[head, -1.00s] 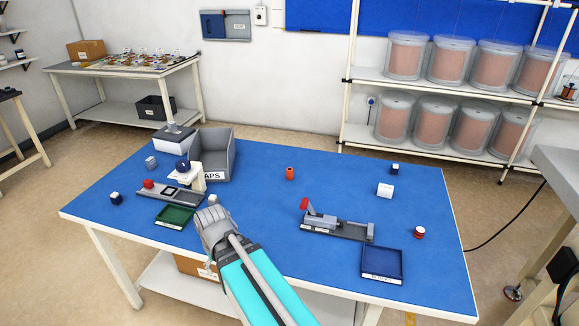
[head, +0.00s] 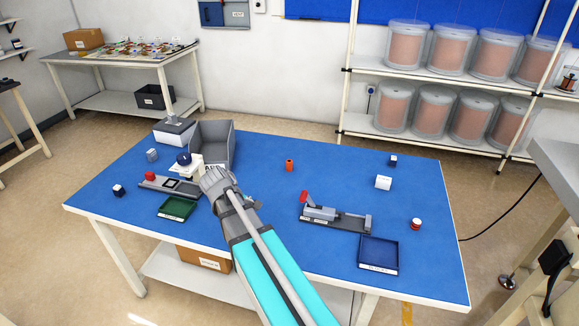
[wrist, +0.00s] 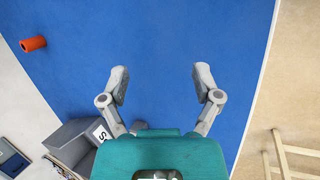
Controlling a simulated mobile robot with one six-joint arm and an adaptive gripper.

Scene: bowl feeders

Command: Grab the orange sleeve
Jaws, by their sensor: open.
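The orange sleeve (head: 289,165) is a small upright cylinder on the blue table, right of the grey bin in the head view. In the wrist view the orange sleeve (wrist: 34,43) shows near the top left corner, well away from the fingers. My gripper (wrist: 162,82) is open and empty, with blue table between its fingertips. In the head view my arm reaches over the table's front part, and its end is near the grey bin's right front, left of and nearer than the sleeve. The fingers are mostly hidden there.
On the blue table (head: 270,215), a grey bin (head: 222,140) and a fixture with a green tray (head: 177,208) stand left. A grey fixture (head: 335,217) and a blue tray (head: 378,255) are right. Table around the sleeve is clear.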

